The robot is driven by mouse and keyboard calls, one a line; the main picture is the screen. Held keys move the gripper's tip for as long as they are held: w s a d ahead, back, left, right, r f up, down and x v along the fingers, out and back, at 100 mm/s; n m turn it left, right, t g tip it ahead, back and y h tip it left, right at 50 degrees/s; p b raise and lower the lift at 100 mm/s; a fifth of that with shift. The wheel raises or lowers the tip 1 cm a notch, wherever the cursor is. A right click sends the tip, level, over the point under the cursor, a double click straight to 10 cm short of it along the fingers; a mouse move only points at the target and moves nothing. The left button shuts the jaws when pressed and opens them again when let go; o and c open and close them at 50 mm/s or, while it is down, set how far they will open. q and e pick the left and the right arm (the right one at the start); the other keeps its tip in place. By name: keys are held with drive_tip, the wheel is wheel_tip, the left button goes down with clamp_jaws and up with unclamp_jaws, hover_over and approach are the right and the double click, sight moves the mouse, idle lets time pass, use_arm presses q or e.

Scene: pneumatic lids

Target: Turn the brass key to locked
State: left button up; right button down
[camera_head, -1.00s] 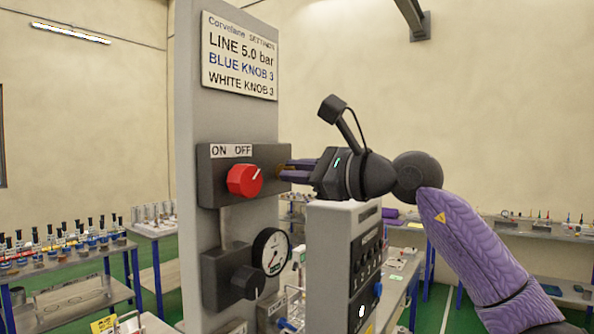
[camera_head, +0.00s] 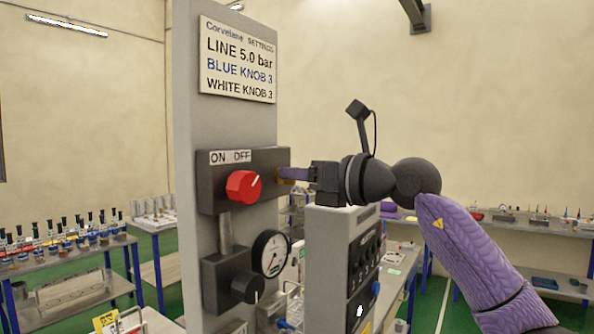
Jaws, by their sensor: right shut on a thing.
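The brass key (camera_head: 283,181) is on the right side of the dark valve box (camera_head: 212,190). Only a small brass-coloured bit of it shows; the fingers hide most, so I cannot read its angle. My left gripper is not in view.
A red knob (camera_head: 243,187) on the box front sits under an ON OFF label (camera_head: 230,156). Below are a gauge (camera_head: 270,253) and a black knob (camera_head: 246,287). A grey control unit (camera_head: 338,255) stands just under my right wrist.

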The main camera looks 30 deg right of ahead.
drive_tip(key=m+p, duration=0.1)
drive_tip(key=m, duration=0.6)
drive_tip(key=shift+d, duration=0.1)
idle(0.5)
drive_tip(key=c, duration=0.8)
unclamp_jaws()
drive_tip(key=shift+o, duration=0.2)
drive_tip(key=b+v, duration=0.4)
drive_tip(key=v, duration=0.6)
drive_tip(key=shift+w+f, duration=0.1)
drive_tip(key=shift+f, duration=0.05)
